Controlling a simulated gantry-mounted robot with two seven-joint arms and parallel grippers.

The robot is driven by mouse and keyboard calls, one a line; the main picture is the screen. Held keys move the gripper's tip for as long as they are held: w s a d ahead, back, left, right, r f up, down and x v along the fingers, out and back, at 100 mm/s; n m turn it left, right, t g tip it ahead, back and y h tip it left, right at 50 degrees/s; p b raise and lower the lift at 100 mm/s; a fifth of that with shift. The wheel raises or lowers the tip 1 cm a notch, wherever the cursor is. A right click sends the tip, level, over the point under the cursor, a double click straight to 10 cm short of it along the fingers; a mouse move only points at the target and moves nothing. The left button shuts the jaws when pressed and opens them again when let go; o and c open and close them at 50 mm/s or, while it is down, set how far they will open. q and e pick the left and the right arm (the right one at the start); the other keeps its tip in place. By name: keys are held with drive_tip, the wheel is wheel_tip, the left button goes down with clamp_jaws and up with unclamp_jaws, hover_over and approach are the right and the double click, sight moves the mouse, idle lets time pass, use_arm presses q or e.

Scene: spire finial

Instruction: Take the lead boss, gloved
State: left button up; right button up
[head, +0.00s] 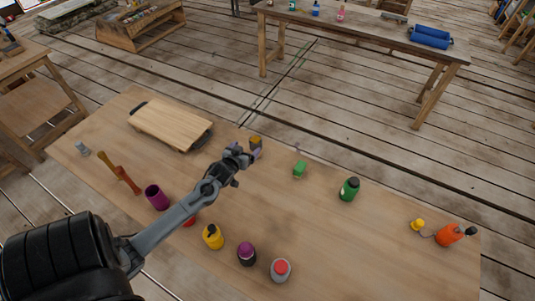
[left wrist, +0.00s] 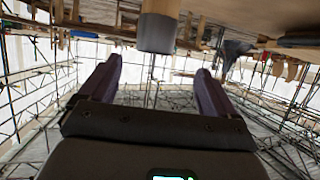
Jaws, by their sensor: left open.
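My left gripper (head: 246,151) is open and reaches across the middle of the table. In the left wrist view its two purple-covered fingers (left wrist: 158,72) stand apart with nothing between them. A short cylinder, tan with a grey end (left wrist: 156,32), shows just beyond the fingertips there, near the top edge. In the head view a small brownish piece (head: 256,141) is at the fingertips, partly hidden by the gripper. A small grey piece (head: 82,149) stands at the table's left end. I cannot tell which piece is the lead boss. My right gripper is not in view.
The wooden table (head: 330,225) also holds a board (head: 168,123), a purple cup (head: 157,197), a yellow bottle (head: 213,237), a dark purple-capped jar (head: 247,254), a red-topped grey jar (head: 281,269), a green block (head: 300,169), a green bottle (head: 349,189) and an orange bottle (head: 450,234).

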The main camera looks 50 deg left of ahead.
sight(252, 143)
use_arm(q)
drive_tip(key=shift+w+a+f, duration=0.1)
drive_tip(key=shift+w+f, duration=0.2)
drive_tip(key=shift+f, duration=0.05)
drive_tip(key=b+x, duration=0.1)
drive_tip(key=x, duration=0.4)
drive_tip(key=shift+w, duration=0.2)
drive_tip(key=x, duration=0.2)
drive_tip(key=b+x, duration=0.1)
drive_tip(key=x, duration=0.1)
drive_tip(key=shift+f, duration=0.25)
drive_tip(key=shift+w+a+f, duration=0.1)
drive_tip(key=shift+w+f, duration=0.1)
drive_tip(key=shift+w, duration=0.3)
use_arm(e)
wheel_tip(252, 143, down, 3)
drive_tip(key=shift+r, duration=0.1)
use_arm(q)
drive_tip(key=c, duration=1.2)
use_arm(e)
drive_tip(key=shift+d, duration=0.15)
